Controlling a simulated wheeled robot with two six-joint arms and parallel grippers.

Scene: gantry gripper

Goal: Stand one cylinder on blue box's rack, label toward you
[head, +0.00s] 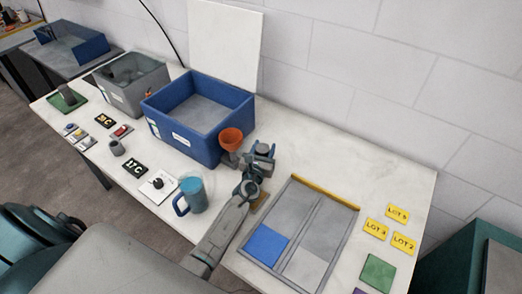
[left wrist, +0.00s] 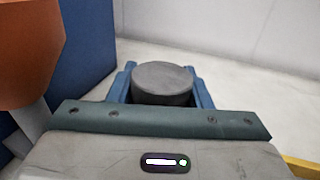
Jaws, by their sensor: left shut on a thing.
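My left gripper (head: 262,158) is shut on a dark grey cylinder, right of the large blue box (head: 176,140) in the head view. In the left wrist view the cylinder's (left wrist: 163,82) round grey top shows between the two blue fingers. Its lower part is hidden, and no label shows on what is visible. The blue box also shows at the left of the left wrist view (left wrist: 88,45). It has white labels on its front, and its visible floor is grey and bare. I cannot make out a rack in it. My right gripper is not in view.
An orange funnel (head: 231,138) stands close left of my left gripper. A blue mug (head: 191,194) is near the front edge. A divided tray (head: 354,222) lies to the right, with yellow lot cards (head: 376,229) beyond. A grey bin (head: 152,94) stands left of the blue box.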

